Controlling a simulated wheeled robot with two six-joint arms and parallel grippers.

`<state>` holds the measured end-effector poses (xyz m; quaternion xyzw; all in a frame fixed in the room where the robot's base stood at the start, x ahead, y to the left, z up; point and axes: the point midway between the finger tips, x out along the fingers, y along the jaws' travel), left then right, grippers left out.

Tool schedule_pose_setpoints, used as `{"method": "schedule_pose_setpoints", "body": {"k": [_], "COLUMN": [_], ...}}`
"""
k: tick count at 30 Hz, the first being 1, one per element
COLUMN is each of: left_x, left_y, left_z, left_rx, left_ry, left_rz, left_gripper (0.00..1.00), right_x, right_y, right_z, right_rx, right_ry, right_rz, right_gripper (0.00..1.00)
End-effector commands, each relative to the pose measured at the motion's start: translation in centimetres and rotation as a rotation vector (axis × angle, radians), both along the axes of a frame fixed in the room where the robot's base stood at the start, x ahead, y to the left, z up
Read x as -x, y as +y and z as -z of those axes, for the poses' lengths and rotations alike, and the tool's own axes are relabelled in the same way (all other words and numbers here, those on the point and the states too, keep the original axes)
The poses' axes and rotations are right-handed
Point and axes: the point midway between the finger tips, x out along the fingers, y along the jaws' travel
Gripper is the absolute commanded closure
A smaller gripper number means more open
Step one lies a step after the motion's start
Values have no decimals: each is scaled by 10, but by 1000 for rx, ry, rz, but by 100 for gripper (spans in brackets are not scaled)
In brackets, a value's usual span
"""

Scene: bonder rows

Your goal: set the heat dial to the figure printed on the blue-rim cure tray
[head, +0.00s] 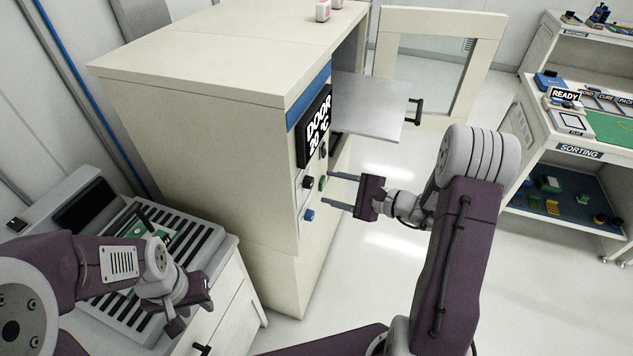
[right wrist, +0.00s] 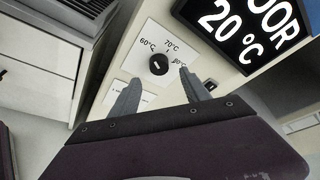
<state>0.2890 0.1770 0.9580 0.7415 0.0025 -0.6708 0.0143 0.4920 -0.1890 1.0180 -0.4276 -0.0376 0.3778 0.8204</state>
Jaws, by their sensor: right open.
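The heat dial (right wrist: 158,65) is a black knob on a white plate marked 60, 70 and 80°C in the right wrist view. Its pointer is too small to read surely. In the head view the dial (head: 307,182) sits on the oven's front panel below the display. My right gripper (head: 330,190) is open and empty, fingers pointing at the panel; in the right wrist view its fingertips (right wrist: 160,82) lie to either side below the dial, contact unclear. My left gripper (head: 192,300) hangs by the bench at left, jaws unclear. I cannot make out a blue-rim cure tray or its figure.
The oven (head: 200,120) has its door (head: 440,60) open and a metal shelf (head: 368,105) sticking out. Its display (head: 316,128) reads DOOR 20 °C. A sorting bench (head: 578,151) stands right.

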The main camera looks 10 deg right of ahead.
Motion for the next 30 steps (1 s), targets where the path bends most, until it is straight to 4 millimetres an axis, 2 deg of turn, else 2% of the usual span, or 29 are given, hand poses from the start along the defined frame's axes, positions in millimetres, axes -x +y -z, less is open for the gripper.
{"method": "schedule_pose_setpoints", "body": {"k": [3,7,12,18,24,30], "left_x": [0,0,0,0,0,0], "left_y": [0,0,0,0,0,0], "left_z": [-7,-10,-10,-10,-10,-11], "left_rx": [0,0,0,0,0,0], "left_ry": [0,0,0,0,0,0], "left_rz": [0,0,0,0,0,0], "left_gripper": [64,64,64,64,64,64], "right_x": [-17,-32,-39,-40,-39,-39], "right_y": [18,31,37,37,37,37], "right_z": [5,10,14,14,14,14], "right_rx": [0,0,1,1,1,-5], "right_ry": [2,0,0,-1,0,7], "right_rz": [-6,-4,-2,0,-2,-2], "right_gripper": [45,45,45,45,100,100]}}
